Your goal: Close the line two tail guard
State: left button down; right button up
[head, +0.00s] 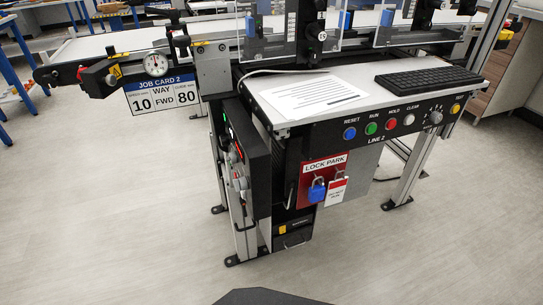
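The line two conveyor (110,42) runs across the top, its pale belt ending at a black roller end on the left. Two clear guard panels (352,38) with black fittings stand above the line at the top; their upper parts are cut off. Blue handle-like parts show beside them. I cannot tell which panel is the tail guard, or whether it is open or closed. A panel marked LINE 2 (376,140) has a row of coloured buttons and a knob. Neither of my grippers is in view.
A shelf holds a paper sheet (306,97) and a black keyboard (428,82). A blue padlock (317,190) hangs on the red LOCK PARK board (325,170). A job card (162,94) hangs below a dial gauge (156,64). The floor (100,220) in front is clear.

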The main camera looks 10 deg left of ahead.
aim_at(104, 77)
jog(key=z, duration=1.1)
jog(key=k, duration=2.35)
jog(key=u, duration=0.8)
jog(key=i, duration=1.6)
jog(key=z, duration=0.05)
